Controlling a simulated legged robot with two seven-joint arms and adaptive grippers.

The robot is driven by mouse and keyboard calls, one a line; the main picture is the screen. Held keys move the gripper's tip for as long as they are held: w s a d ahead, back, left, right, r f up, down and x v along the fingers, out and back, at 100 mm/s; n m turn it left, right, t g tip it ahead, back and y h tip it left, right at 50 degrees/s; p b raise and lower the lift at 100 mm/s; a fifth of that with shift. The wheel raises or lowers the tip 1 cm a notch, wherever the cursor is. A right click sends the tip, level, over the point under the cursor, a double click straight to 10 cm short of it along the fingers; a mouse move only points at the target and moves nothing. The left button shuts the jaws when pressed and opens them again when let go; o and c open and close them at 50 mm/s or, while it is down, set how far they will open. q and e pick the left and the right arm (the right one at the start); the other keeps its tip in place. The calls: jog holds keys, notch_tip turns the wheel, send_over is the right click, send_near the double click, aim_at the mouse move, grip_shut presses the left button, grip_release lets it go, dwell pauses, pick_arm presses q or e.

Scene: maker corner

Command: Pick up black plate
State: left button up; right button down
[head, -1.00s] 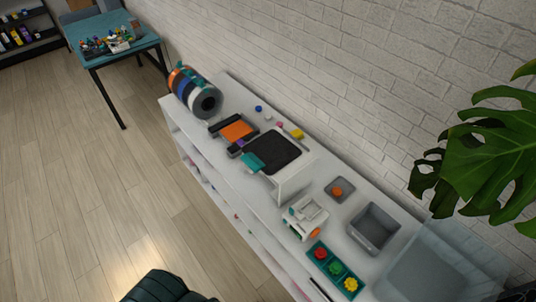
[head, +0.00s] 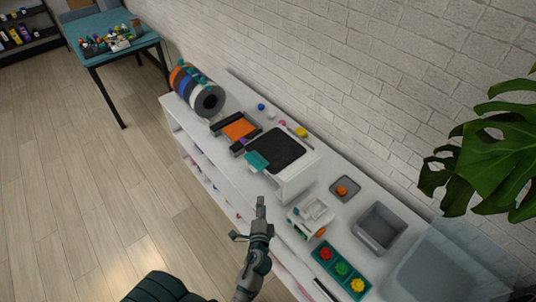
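The black plate (head: 275,149) lies flat on top of a white box-shaped machine (head: 299,178) on the white shelf unit. A teal piece (head: 257,161) sits at the plate's left edge. My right gripper is not in view.
The white shelf top also holds filament spools (head: 197,90), an orange-topped device (head: 239,128), a small white machine (head: 311,214), a grey bin (head: 379,228) and a teal tray (head: 341,270) with coloured pieces. A brick wall (head: 330,70) stands behind. The wooden floor (head: 90,200) is clear at left.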

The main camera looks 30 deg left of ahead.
pick_arm(q)
jog(key=t+y, duration=0.1)
jog(key=y, duration=0.1)
send_near(257, 169)
jog(key=shift+m, duration=0.3)
jog(key=p+x, duration=0.2)
jog(key=x, duration=0.7)
jog(key=shift+w+p, duration=0.2)
jog(key=shift+p, duration=0.1)
jog(key=shift+w+a, duration=0.4)
jog(key=x, duration=0.4)
jog(key=shift+w+a+f+p, duration=0.1)
jog(key=shift+w+f+p, duration=0.15)
jog(key=shift+f+p, duration=0.1)
jog(key=shift+s, duration=0.1)
grip_shut()
